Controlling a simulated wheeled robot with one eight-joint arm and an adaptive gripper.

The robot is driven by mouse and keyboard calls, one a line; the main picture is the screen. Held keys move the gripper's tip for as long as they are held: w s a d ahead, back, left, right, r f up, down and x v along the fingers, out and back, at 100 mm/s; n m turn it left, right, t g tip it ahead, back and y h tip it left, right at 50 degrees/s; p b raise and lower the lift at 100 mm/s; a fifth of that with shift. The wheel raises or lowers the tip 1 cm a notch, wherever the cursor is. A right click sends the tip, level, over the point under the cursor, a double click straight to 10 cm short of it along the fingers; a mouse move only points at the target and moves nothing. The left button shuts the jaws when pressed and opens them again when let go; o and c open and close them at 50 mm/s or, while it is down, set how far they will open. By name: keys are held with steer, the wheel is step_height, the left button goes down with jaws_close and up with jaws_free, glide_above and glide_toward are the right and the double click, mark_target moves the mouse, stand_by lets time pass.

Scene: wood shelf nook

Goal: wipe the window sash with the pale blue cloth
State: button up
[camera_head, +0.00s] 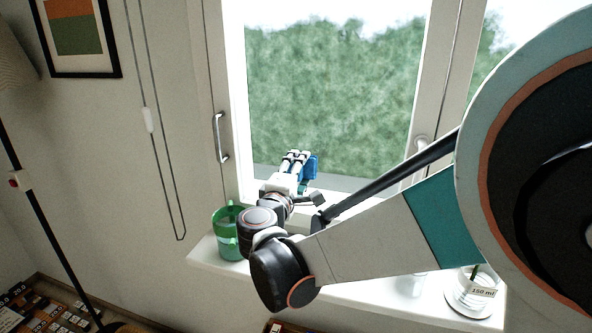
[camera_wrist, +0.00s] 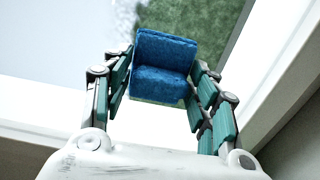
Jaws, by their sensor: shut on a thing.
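My gripper (camera_head: 296,160) is in front of the lower part of the window sash (camera_head: 231,100), over the sill. In the wrist view, my gripper (camera_wrist: 163,70) is shut on a folded blue cloth (camera_wrist: 165,50), with a finger on each side of it. The cloth looks strong blue rather than pale, and thick like a sponge. In the head view, the cloth (camera_head: 311,168) shows partly behind the fingers. Beyond it are the glass and green foliage. I cannot tell whether the cloth touches the window.
A green mug (camera_head: 230,240) stands on the white sill (camera_head: 205,250), left of my wrist. A clear jar labelled 150 ml (camera_head: 480,291) stands at the sill's right end. Window handles (camera_head: 220,138) and a hanging blind cord (camera_head: 148,121) are nearby. My arm covers much of the sill.

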steer(key=shift+w+a+r+p, duration=0.6)
steer(key=shift+a+r+p, duration=0.4)
steer(key=shift+a+r, duration=0.5)
steer(key=shift+s+d+f, duration=0.1)
steer(key=shift+s+d, duration=0.55)
steer(key=shift+d, duration=1.05)
steer(key=shift+s+d+r, duration=0.1)
steer(key=shift+s+d, duration=0.6)
steer(key=shift+d, duration=0.95)
steer(key=shift+s+d+f, duration=0.1)
steer(key=shift+s+d, duration=0.55)
steer(key=shift+d, duration=1.05)
steer(key=w+a, duration=0.4)
steer(key=a, duration=0.6)
steer(key=shift+b, duration=0.35)
steer(key=shift+s+a, duration=0.1)
steer(key=shift+v, duration=2.95)
steer(key=shift+s, duration=0.15)
steer(key=shift+v, duration=1.4)
